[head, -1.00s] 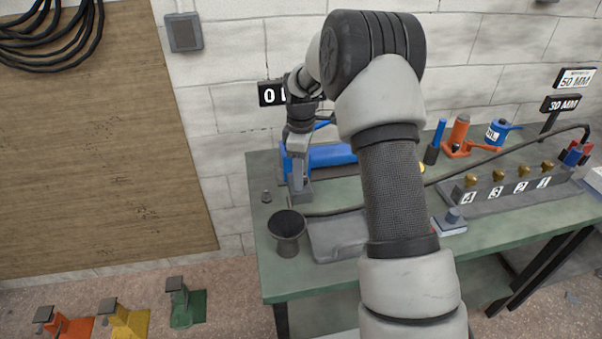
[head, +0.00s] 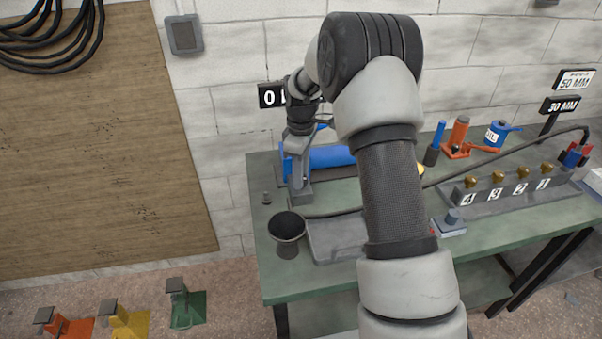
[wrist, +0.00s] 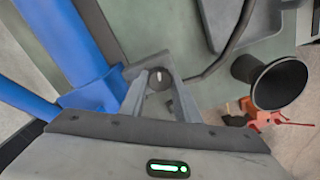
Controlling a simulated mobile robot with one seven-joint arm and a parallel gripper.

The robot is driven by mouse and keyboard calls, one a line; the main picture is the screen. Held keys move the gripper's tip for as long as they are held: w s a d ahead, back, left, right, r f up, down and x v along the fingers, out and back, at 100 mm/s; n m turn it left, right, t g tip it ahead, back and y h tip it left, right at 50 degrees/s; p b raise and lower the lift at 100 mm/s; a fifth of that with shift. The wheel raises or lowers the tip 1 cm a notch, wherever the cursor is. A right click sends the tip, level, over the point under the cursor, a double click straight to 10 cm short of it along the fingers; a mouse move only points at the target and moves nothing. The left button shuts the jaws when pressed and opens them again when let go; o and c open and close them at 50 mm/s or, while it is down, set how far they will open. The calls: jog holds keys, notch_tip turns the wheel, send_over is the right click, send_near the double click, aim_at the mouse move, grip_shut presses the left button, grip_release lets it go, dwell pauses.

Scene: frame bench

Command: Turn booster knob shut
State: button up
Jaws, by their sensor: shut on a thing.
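The blue booster (head: 331,156) lies on the green bench near the wall. Its blue body also shows at the left of the wrist view (wrist: 62,30). The booster knob (wrist: 158,80) is a small dark round cap with a short white mark, which points up in the wrist view. My gripper (wrist: 158,90) is shut on the knob, one finger on each side. In the head view my gripper (head: 299,190) points down at the booster's left end, and the knob is hidden there.
A dark cup (head: 287,227) stands at the bench's front left, near my gripper. A grey tray (head: 325,240) and a black hose (head: 335,213) lie beside it. A block with several brass knobs (head: 505,193) stands at right.

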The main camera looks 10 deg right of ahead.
jog(key=m+p, duration=0.1)
jog(key=m, duration=0.6)
jog(key=shift+r, duration=0.1)
jog(key=m+p, duration=0.1)
jog(key=m, duration=0.2)
jog(key=shift+m, duration=2)
jog(key=shift+w+m, duration=0.1)
jog(key=shift+m, duration=0.2)
jog(key=o, duration=1)
jog(key=shift+o, duration=0.2)
notch_tip(320, 180, up, 17)
jog(key=p, duration=0.2)
jog(key=shift+r, duration=0.15)
